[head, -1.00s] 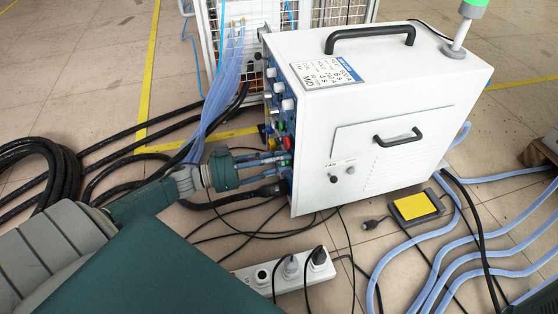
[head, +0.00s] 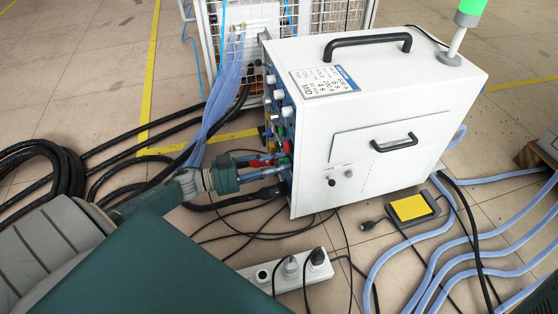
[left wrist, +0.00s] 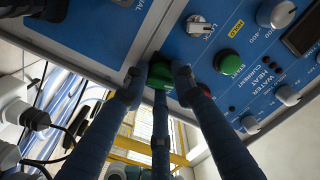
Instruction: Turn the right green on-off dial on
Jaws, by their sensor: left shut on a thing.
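The induction heater is a white box (head: 375,150) with a blue control panel on its left face, seen at a steep angle in the head view. In the left wrist view, a dark green dial (left wrist: 160,75) sits near the panel's edge. My left gripper (left wrist: 158,82) is shut on this dial, one finger on each side and a third in front. The fingers hide part of the dial, so its pointer position cannot be read. In the head view my left gripper (head: 280,163) reaches the lower panel from the left. My right gripper is not in view.
A green START button (left wrist: 229,62), a LOCK switch (left wrist: 198,24) and several grey knobs sit close to the fingers. Black and blue cables cover the floor. A power strip (head: 290,275) and a yellow pedal (head: 411,208) lie in front of the heater.

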